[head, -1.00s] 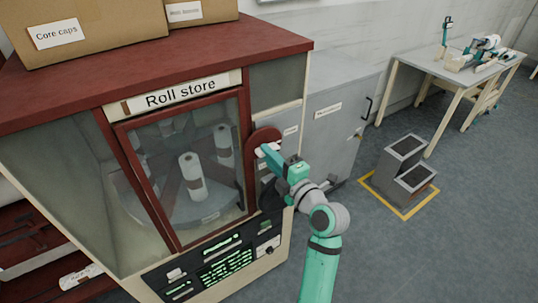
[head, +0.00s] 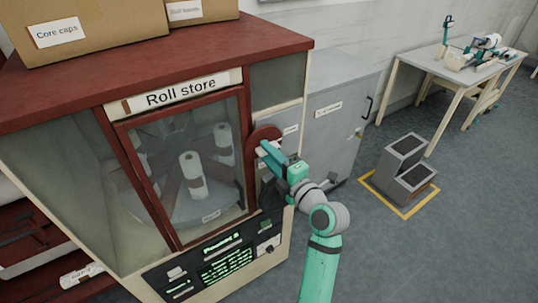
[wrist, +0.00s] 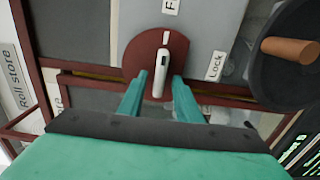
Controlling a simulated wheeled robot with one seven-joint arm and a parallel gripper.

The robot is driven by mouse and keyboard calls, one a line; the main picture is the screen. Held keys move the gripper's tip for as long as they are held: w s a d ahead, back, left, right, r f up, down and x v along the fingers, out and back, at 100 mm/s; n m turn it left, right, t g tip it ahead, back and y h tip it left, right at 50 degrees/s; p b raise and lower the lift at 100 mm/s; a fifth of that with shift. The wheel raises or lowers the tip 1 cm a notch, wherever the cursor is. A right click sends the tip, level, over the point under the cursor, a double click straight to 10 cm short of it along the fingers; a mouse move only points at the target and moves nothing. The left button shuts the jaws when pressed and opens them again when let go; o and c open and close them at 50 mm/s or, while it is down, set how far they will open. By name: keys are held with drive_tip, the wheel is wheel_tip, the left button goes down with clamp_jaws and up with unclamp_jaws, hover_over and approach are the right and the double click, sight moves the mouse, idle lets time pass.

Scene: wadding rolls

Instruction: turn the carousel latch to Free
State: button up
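The carousel latch (wrist: 161,65) is a white lever on a round red disc (wrist: 136,54). In the wrist view it lines up with a white mark pointing at a label of which only "F" shows. The "Lock" label (wrist: 215,66) is to the right of the disc. My gripper (wrist: 160,80) is open, one finger on each side of the lever, with a gap visible on both sides. In the head view my gripper (head: 270,153) is at the red disc (head: 264,134), on the right of the Roll store (head: 180,90), and largely covers the lever.
A dark handwheel (wrist: 272,75) with an orange knob (wrist: 290,49) is close to the right of the latch. Paper rolls (head: 192,176) stand on the carousel behind the glass door. A grey cabinet (head: 335,120) stands to the right. Open floor lies beyond my arm.

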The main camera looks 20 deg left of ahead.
drive_tip(key=v, duration=1.1)
drive_tip(key=shift+a, duration=0.1)
drive_tip(key=s+d+f+m+t+h, duration=0.1)
drive_tip(key=s+d+f+m+h, duration=0.1)
drive_tip(key=s+f+m+h, duration=0.4)
drive_tip(key=s+d+f+m+t+h, duration=0.1)
drive_tip(key=s+d+f+m+t, duration=0.15)
drive_tip(key=f+m, duration=0.6)
drive_tip(key=s+d+f+m+t+h, duration=0.1)
drive_tip(key=s+d+f+m+h, duration=0.1)
drive_tip(key=s+f+m+h, duration=0.5)
drive_tip(key=s+d+m, duration=0.2)
drive_tip(key=s+m, duration=0.1)
drive_tip(key=s, duration=0.8)
drive_tip(key=s+d+m, duration=0.3)
drive_tip(key=s+m, duration=0.1)
drive_tip(key=s, duration=0.6)
drive_tip(key=shift+s, duration=0.4)
